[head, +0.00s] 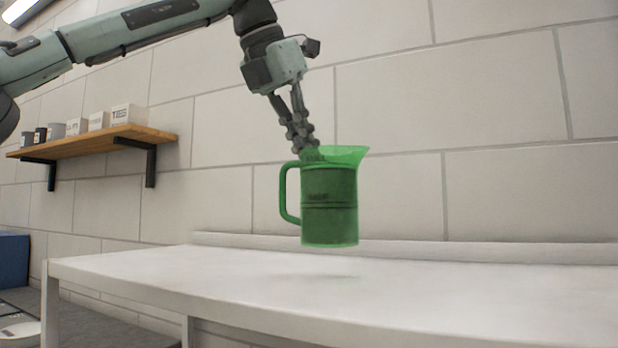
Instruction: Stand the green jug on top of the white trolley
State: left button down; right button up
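The green jug (330,205) is see-through, with its handle at the left and its spout at the upper right. It hangs nearly upright in the air. My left gripper (309,148) reaches down from above, its fingers close together on the jug's rim at the handle side. The fingertips show partly through the green wall. Below the jug is a broad white top (400,290) on white legs, which looks like the white trolley. A soft shadow lies on this top under the jug, with a gap between them. My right gripper is not in view.
The white top is bare, with a low raised edge (480,246) along the block wall at the back. A wooden shelf (95,139) with several small boxes and cups hangs at the left. A blue box (14,260) stands at the far left.

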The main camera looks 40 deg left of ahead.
aim_at(309, 176)
pick_arm(q)
jog(key=shift+s+d+f, duration=0.15)
jog(key=shift+d+f, duration=0.25)
jog(key=shift+d, duration=0.05)
jog(key=shift+f, duration=1.85)
jog(key=c, duration=1.7)
grip_release()
jog(key=shift+f, duration=0.1)
jog(key=v, duration=1.2)
